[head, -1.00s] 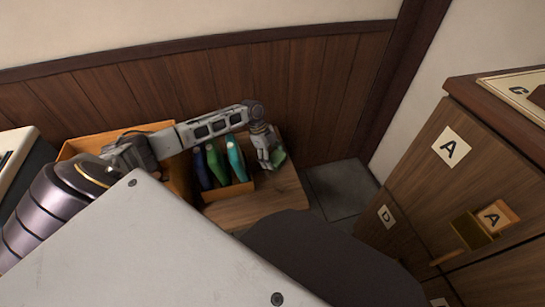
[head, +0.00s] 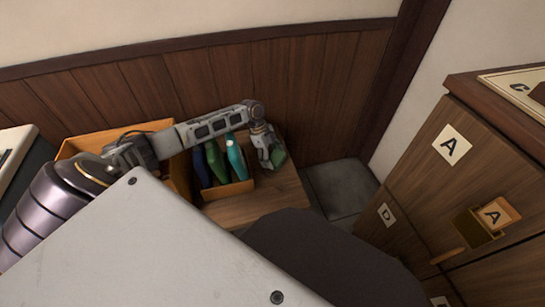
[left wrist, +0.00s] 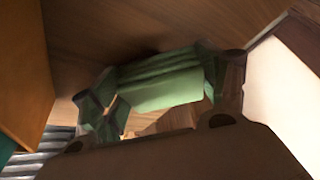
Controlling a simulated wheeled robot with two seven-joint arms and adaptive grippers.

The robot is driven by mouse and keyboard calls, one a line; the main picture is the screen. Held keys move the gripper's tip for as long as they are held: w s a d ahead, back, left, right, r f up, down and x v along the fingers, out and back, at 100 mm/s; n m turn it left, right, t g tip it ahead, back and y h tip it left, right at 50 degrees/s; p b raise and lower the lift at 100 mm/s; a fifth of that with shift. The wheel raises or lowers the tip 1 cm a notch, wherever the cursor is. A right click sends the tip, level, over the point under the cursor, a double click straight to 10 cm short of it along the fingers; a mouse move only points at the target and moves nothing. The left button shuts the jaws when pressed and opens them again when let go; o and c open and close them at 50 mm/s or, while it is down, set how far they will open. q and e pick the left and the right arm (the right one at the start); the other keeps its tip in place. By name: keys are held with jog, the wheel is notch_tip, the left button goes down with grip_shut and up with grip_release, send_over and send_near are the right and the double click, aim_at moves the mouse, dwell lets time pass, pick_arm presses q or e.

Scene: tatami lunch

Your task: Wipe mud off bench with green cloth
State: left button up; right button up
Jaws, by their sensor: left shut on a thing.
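The green cloth (head: 279,156) is in my left gripper (head: 270,158) at the right part of the wooden bench (head: 277,193). In the left wrist view the cloth (left wrist: 165,80) lies bunched between the two fingers, close to the brown wood of the bench (left wrist: 105,25). My left gripper (left wrist: 165,105) is shut on it and points down. I cannot tell whether the cloth touches the bench. No mud can be made out; the surface under the cloth is hidden or dark. My right gripper is not in view.
An orange box (head: 228,191) with several blue, green and teal items stands on the bench left of the gripper. A larger orange box (head: 75,147) is behind my arm. The wooden wall (head: 300,80) is close behind. A lettered cabinet (head: 425,190) stands at the right.

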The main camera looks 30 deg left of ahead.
pick_arm(q)
jog(key=shift+s+d+f, duration=0.1)
jog(key=shift+s+f, duration=0.15)
jog(key=shift+f, duration=0.05)
jog(key=shift+s+p, duration=0.15)
jog(key=shift+p, duration=0.15)
jog(key=shift+s+a+p, duration=1.35)
jog(key=shift+s+a, duration=0.05)
jog(key=shift+a, duration=0.05)
jog(key=shift+s+a, duration=0.1)
